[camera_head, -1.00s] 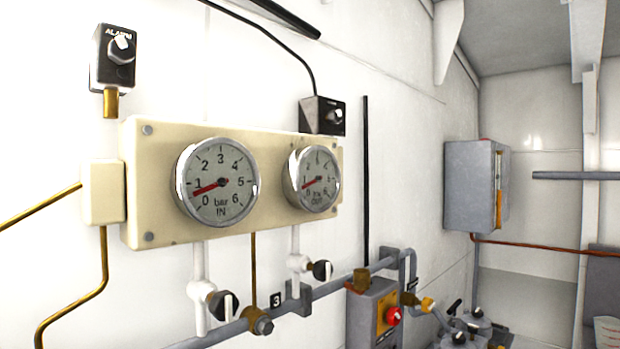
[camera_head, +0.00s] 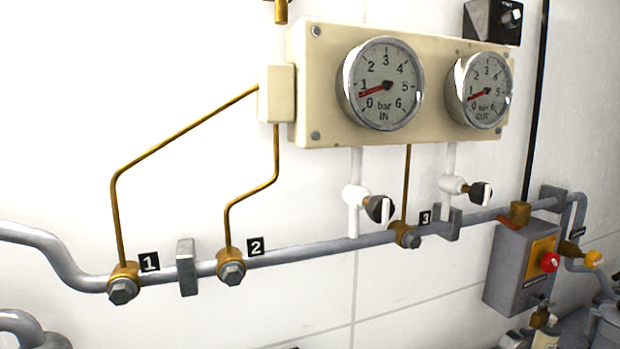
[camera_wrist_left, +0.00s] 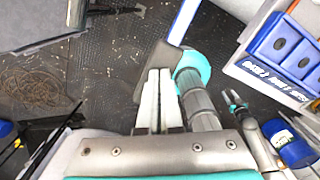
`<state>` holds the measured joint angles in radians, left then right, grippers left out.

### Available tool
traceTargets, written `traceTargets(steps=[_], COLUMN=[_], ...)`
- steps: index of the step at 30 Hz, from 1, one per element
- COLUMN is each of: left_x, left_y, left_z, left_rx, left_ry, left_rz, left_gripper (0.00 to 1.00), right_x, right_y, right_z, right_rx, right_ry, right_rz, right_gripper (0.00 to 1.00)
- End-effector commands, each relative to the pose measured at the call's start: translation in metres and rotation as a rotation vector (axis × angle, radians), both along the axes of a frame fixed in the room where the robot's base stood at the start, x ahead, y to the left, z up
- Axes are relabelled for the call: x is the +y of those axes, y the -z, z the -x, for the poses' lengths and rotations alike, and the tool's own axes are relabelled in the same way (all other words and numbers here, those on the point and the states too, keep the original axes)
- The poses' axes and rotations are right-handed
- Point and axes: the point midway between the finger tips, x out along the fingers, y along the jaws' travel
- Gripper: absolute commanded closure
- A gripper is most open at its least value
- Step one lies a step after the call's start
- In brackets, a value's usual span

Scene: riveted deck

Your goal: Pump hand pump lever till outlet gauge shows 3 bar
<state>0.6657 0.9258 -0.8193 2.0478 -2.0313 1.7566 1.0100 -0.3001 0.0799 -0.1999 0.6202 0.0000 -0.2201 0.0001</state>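The outlet gauge (camera_head: 480,90), marked OUT, is at the right of a cream panel (camera_head: 328,70) in the head view. Its red needle points lower left, a little below 1 bar. The IN gauge (camera_head: 381,83) beside it also reads a little below 1. I cannot make out a hand pump lever in either view. My left gripper (camera_wrist_left: 158,82) shows in the left wrist view, its two pale fingers close together with nothing seen between them. A small dark and teal claw-like shape (camera_wrist_left: 234,100) there may be my right gripper; its state is unclear.
A grey pipe (camera_head: 310,250) with brass fittings tagged 1, 2 and 3 runs along the white wall. A grey box (camera_head: 515,268) with a red knob is at right. The left wrist view shows dark flooring (camera_wrist_left: 110,70) and blue bins (camera_wrist_left: 270,42).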

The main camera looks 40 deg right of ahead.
Motion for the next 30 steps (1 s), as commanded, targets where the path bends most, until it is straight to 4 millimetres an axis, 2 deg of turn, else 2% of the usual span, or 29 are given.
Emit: traceTargets(steps=[1, 3, 30], left_x=[0.000, 0.000, 0.000], left_y=[0.009, 0.016, 0.093], left_z=[0.000, -0.001, 0.000], left_rx=[-0.001, -0.001, 0.000], left_ry=[-0.001, -0.001, -0.001], left_rz=[0.000, 0.001, -0.001], left_gripper=[1.00, 1.00, 1.00], right_x=[0.000, 0.000, 0.000], right_y=[0.008, 0.014, 0.081], right_z=[0.000, 0.000, 0.000], right_rx=[0.000, 0.000, 0.000], right_ry=[0.000, 0.000, 0.000], right_rz=[0.000, 0.000, 0.000], right_gripper=[0.50, 0.50, 0.50])
